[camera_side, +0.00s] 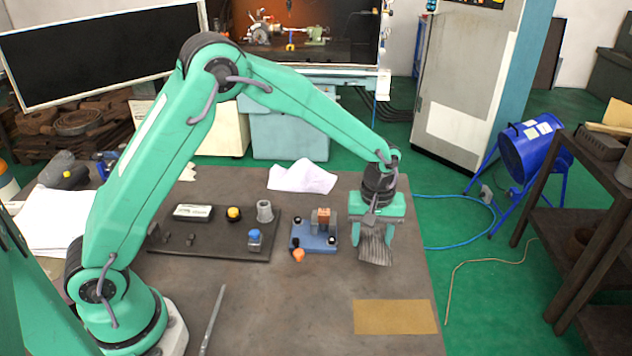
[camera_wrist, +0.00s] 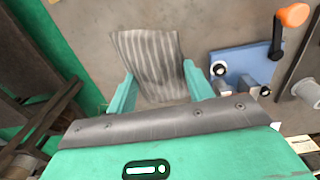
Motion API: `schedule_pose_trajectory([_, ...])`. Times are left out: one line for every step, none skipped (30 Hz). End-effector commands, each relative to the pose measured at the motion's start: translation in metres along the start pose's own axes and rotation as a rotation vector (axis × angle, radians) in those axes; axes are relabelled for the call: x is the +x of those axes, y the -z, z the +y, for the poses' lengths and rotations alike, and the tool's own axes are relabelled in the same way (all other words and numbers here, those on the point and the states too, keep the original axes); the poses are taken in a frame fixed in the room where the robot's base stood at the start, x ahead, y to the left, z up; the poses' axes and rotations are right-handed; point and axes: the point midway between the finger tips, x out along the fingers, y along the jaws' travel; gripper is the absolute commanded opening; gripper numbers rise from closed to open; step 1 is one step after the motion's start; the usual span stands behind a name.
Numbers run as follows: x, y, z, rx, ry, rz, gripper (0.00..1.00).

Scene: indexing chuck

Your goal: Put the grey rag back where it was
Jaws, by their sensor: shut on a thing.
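The grey striped rag (camera_side: 376,246) hangs from my gripper (camera_side: 376,232) near the right side of the table. My gripper points down and is shut on the rag. In the wrist view the rag (camera_wrist: 150,62) lies between the two green fingers (camera_wrist: 160,92) and spreads out beyond them. I cannot tell whether its lower edge touches the table. A flat tan mat (camera_side: 396,317) lies on the table in front of the rag, toward the right front corner, with nothing on it.
A blue fixture (camera_side: 313,239) with an orange-knobbed handle (camera_side: 299,255) stands just left of my gripper. A dark tray (camera_side: 215,249) with several parts is farther left. A white cloth (camera_side: 302,177) lies behind. A metal rod (camera_side: 213,320) lies at the front. The table's right edge is close.

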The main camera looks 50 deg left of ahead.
Motion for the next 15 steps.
schedule_pose_trajectory([0.002, 0.0, 0.0, 0.0, 0.001, -0.001, 0.33])
schedule_pose_trajectory([0.004, 0.0, 0.0, 0.0, 0.001, -0.001, 0.33])
schedule_pose_trajectory([0.007, 0.0, 0.0, 0.0, 0.001, -0.001, 0.33])
schedule_pose_trajectory([0.009, -0.001, 0.0, 0.0, 0.002, -0.001, 0.33])
schedule_pose_trajectory([0.013, -0.001, 0.0, 0.0, 0.002, -0.001, 0.33])
schedule_pose_trajectory([0.017, -0.001, 0.0, 0.0, 0.003, -0.002, 0.33])
schedule_pose_trajectory([0.021, -0.001, -0.001, 0.0, 0.003, -0.002, 0.33])
schedule_pose_trajectory([0.025, -0.001, -0.001, 0.0, 0.003, -0.002, 0.33])
schedule_pose_trajectory([0.029, -0.001, -0.001, 0.0, 0.003, -0.002, 0.33])
schedule_pose_trajectory([0.032, -0.001, 0.0, 0.0, 0.003, -0.002, 0.33])
schedule_pose_trajectory([0.034, -0.001, 0.0, 0.0, 0.002, -0.001, 0.33])
schedule_pose_trajectory([0.037, -0.001, 0.0, 0.0, 0.002, -0.001, 0.33])
schedule_pose_trajectory([0.039, -0.001, 0.0, 0.0, 0.002, -0.001, 0.33])
schedule_pose_trajectory([0.04, -0.001, 0.0, 0.0, 0.002, -0.001, 0.33])
schedule_pose_trajectory([0.04, -0.001, 0.0, 0.0, 0.001, -0.001, 0.33])
